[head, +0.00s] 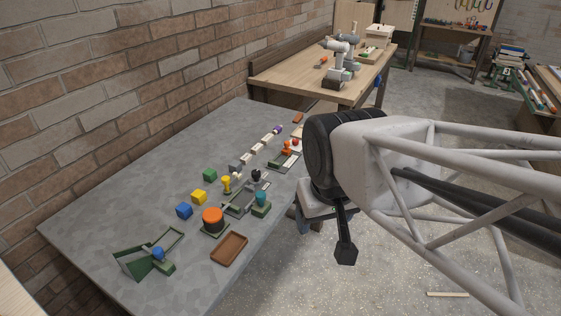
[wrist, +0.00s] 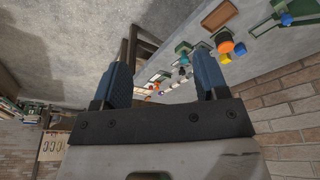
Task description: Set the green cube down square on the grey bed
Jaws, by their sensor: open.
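The green cube (head: 210,175) stands on the grey table in the head view, behind the yellow cube and near the brick wall. A low grey tray-like piece with green edges (head: 238,205) lies to its front right; I cannot tell for sure that this is the grey bed. My gripper (wrist: 166,62) shows in the wrist view with its two blue fingers wide apart and nothing between them. It is away from the cube, out to the side of the table. I cannot make out the green cube for certain in the wrist view.
A yellow cube (head: 199,197) and a blue cube (head: 184,211) stand near the green cube. An orange-topped round piece (head: 213,220), a brown tray (head: 229,249) and a green frame (head: 128,263) are nearer. The table's back left (head: 130,190) is clear.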

